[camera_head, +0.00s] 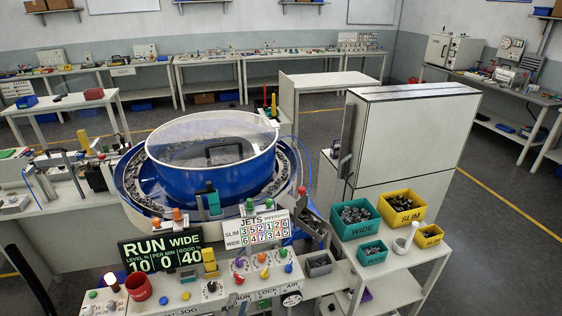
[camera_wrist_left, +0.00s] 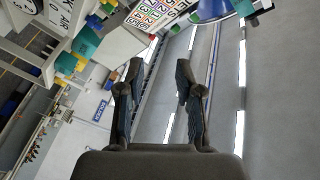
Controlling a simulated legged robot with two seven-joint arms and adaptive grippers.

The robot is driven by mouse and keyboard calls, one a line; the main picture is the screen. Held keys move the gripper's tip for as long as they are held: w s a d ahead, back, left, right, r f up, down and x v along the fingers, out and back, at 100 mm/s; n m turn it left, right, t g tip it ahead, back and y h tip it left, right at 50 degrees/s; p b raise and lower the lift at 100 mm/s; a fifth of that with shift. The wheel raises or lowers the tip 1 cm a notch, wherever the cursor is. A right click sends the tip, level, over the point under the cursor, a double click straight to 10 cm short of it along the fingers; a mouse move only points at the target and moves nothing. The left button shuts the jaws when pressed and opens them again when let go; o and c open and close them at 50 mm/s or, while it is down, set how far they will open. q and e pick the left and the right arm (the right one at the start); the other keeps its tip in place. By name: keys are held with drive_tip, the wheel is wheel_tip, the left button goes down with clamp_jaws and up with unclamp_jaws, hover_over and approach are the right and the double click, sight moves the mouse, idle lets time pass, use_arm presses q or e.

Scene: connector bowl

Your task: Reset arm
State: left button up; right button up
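My left gripper (camera_wrist_left: 159,78) shows in the left wrist view with its two dark fingers apart and nothing between them. In the head view only a dark bar (camera_head: 32,280) shows at the lower left edge, which seems to be part of my left arm or gripper. My right gripper is in neither view. The blue bowl feeder (camera_head: 215,180) with a clear lid stands at the centre left, apart from the dark bar.
A control panel (camera_head: 215,285) with knobs and a RUN display (camera_head: 160,255) stands in front of the bowl. At right, a cart (camera_head: 400,262) carries green and yellow bins (camera_head: 355,231). A tall white cabinet (camera_head: 420,130) stands behind it. Grey floor is clear at far right.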

use_arm(q)
drive_tip(key=s+a+f+n+g+y, duration=0.25)
drive_tip(key=s+a+f+g, duration=0.2)
drive_tip(key=f, duration=0.35)
drive_tip(key=s+a+f+n+g+y, duration=0.1)
drive_tip(key=s+a+f+n+g, duration=0.25)
drive_tip(key=s+f, duration=0.4)
drive_tip(key=s+a+f+n+g, duration=0.1)
drive_tip(key=s+f+n+g, duration=0.1)
drive_tip(key=s+f+g, duration=0.45)
drive_tip(key=s+f+n+g, duration=0.15)
drive_tip(key=s+f, duration=0.25)
drive_tip(key=s, duration=0.5)
drive_tip(key=s+f+p, duration=0.1)
drive_tip(key=s+f, duration=0.1)
drive_tip(key=f, duration=1)
drive_tip(key=s+f+p, duration=0.1)
drive_tip(key=s+f, duration=0.1)
drive_tip(key=f, duration=1.1)
drive_tip(key=shift+s+a+f, duration=0.15)
drive_tip(key=shift+a, duration=0.2)
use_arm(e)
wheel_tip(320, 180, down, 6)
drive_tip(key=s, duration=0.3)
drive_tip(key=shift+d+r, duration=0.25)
